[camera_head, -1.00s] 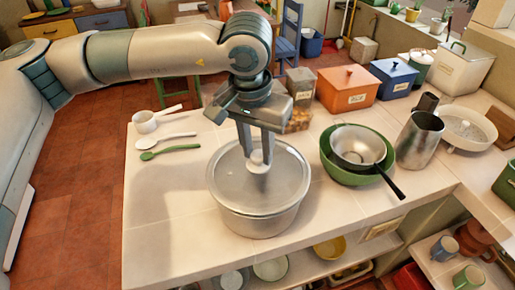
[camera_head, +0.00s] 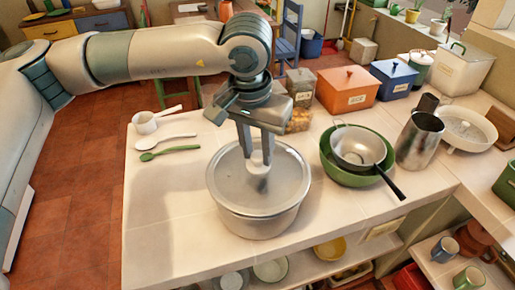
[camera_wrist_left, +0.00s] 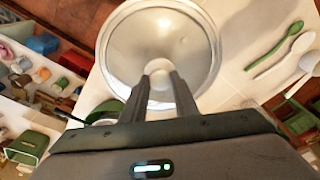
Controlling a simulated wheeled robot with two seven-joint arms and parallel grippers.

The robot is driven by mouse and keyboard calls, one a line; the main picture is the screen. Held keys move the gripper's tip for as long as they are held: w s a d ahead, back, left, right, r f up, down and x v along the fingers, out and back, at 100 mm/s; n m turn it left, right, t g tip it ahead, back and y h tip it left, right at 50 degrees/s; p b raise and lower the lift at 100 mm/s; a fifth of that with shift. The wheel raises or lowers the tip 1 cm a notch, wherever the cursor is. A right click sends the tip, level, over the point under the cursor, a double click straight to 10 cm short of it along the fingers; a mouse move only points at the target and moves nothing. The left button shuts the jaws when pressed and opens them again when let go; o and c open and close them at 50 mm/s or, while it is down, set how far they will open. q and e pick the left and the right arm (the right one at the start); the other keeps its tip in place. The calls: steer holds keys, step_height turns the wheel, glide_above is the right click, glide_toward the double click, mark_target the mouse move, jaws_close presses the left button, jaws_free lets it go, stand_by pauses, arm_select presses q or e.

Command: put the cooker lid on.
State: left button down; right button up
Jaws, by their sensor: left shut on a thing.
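The cooker (camera_head: 258,222) is a wide silver pot near the front of the white tiled counter. Its round grey lid (camera_head: 230,180) lies level over the pot's mouth; I cannot tell whether it is fully seated. My left gripper (camera_head: 256,166) points down over the lid's middle and is shut on the pale lid knob, which the fingers mostly hide. In the left wrist view, the fingers (camera_wrist_left: 160,88) stand on both sides of the knob, with the lid (camera_wrist_left: 128,42) spread out beyond them. My right gripper is not in view.
Left of the pot lie a green spoon (camera_head: 168,152), a white spoon (camera_head: 178,137) and a white scoop (camera_head: 146,122). Right of it a steel pan (camera_head: 352,143) sits in a green bowl (camera_head: 340,173). A metal jug (camera_head: 420,140) stands farther right. The front left counter is bare.

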arm_select(q)
steer(key=shift+b, duration=0.35)
steer(key=shift+s+a+f+b, duration=0.15)
steer(key=shift+s+a+b, duration=0.2)
steer(key=shift+b, duration=0.15)
stand_by(0.5)
